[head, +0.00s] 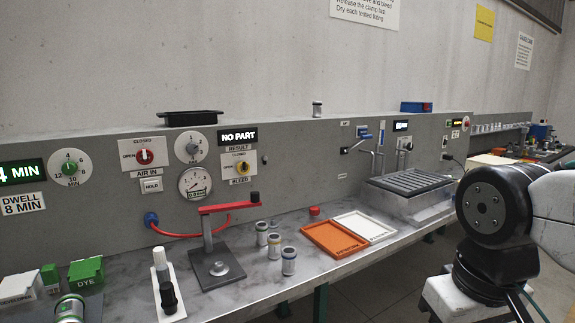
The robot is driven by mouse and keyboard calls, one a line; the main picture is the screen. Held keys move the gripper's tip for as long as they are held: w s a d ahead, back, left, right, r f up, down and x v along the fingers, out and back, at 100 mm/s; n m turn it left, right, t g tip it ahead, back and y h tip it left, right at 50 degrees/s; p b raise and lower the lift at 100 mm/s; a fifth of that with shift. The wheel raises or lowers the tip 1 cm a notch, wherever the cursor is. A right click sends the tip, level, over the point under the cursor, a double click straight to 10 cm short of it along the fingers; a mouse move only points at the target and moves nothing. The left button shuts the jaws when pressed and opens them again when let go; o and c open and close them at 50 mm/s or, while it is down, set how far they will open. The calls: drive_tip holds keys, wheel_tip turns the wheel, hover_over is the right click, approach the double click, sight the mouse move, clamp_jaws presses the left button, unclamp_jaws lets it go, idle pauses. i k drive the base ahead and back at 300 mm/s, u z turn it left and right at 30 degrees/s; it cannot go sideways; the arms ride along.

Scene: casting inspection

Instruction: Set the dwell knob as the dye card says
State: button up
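The dwell knob (69,168) is a green knob on a round white dial marked in minutes, on the grey panel at the far left. Its pointer is too small to read surely. A lit green display (20,172) left of it is cut by the picture edge and shows "4 MIN". The dye card (23,203) below the display reads "DWELL 8 MIN". My gripper is out of view; only black and white links of my arm (490,215) show at the right, far from the knob.
On the bench below the knob stand a green DYE box (86,271), a metal can (70,308) and a white tray with bottles (181,300). A red-handled clamp (215,250), small jars (275,245) and an orange tray (333,239) stand farther right. The panel around the knob is unobstructed.

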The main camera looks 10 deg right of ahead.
sight(69, 168)
drive_tip(key=k, duration=0.55)
drive_tip(key=u, duration=0.5)
drive_tip(key=i, duration=1.35)
drive_tip(key=u, duration=0.25)
